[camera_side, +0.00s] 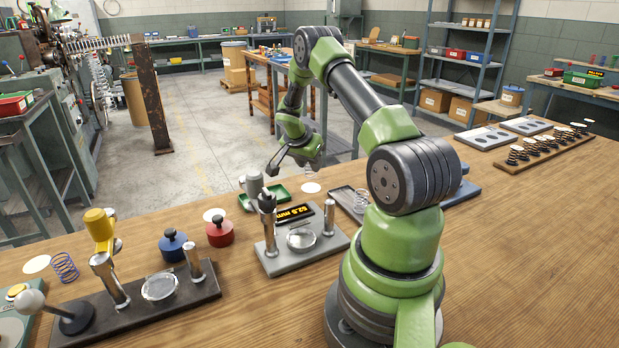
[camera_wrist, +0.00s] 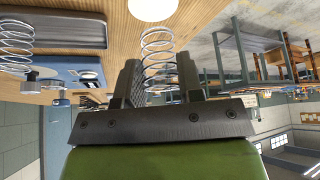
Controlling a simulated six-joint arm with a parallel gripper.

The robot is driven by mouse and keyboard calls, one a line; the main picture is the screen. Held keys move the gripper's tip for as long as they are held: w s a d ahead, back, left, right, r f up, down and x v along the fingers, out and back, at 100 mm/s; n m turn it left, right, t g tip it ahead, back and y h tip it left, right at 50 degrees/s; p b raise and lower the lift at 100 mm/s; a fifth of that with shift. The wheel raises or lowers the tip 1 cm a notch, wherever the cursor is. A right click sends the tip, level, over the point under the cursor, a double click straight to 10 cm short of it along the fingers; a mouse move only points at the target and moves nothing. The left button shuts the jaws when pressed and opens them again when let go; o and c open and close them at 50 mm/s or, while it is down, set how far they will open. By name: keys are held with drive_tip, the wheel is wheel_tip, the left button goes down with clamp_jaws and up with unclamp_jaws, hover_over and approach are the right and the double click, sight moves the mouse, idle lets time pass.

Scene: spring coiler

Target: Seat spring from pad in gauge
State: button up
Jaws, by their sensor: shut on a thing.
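A silver wire spring (camera_wrist: 157,50) stands between the fingers of my gripper (camera_wrist: 157,82) in the wrist view. The fingers are shut on its lower part as pictured; its other end points towards a round white pad (camera_wrist: 152,8). In the side view my gripper (camera_side: 275,168) is above the far side of the bench, and the spring in it is not clear. A white pad (camera_side: 311,187) lies below and to the right of it. The gauge (camera_side: 290,264) is a grey base with two posts, a clear round plate (camera_side: 301,238) and a display reading 62.5 mm (camera_side: 295,213).
A green tray (camera_side: 265,198) is behind the gauge. A dark tray (camera_side: 340,197) holds another spring (camera_side: 361,200). Red (camera_side: 220,231) and blue (camera_side: 173,245) knobbed weights and a dark fixture (camera_side: 205,293) stand left.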

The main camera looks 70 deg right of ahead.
drive_tip(key=shift+s+a+m+g, duration=0.15)
drive_tip(key=shift+a+m+g, duration=0.15)
drive_tip(key=shift+a+m, duration=0.25)
drive_tip(key=s+a+m+g+y, duration=0.1)
drive_tip(key=a+m+y, duration=0.1)
drive_tip(key=a+m, duration=0.1)
drive_tip(key=s+a+r+m+g+y, duration=0.1)
drive_tip(key=a+m+y, duration=0.1)
drive_tip(key=a+m, duration=0.2)
drive_tip(key=s+a+r+m+g+y, duration=0.1)
drive_tip(key=s+a+m+y, duration=0.1)
drive_tip(key=a+m, duration=0.2)
drive_tip(key=shift+r+m+g, duration=0.15)
drive_tip(key=shift+m+g, duration=0.15)
drive_tip(key=shift+m, duration=1.45)
drive_tip(key=a+r+m+t+y, duration=0.3)
drive_tip(key=a+m+y, duration=0.2)
drive_tip(key=a+m, duration=0.55)
drive_tip(key=shift+m, duration=0.35)
drive_tip(key=shift+s+d+f, duration=0.1)
drive_tip(key=shift+s+f, duration=0.1)
drive_tip(key=shift+f, duration=1.1)
drive_tip(key=shift+s+d+f, duration=0.1)
drive_tip(key=shift+s+f, duration=0.05)
drive_tip(key=shift+f, duration=1.1)
drive_tip(key=shift+f, duration=0.65)
drive_tip(key=o, duration=1.2)
drive_tip(key=shift+c, duration=0.2)
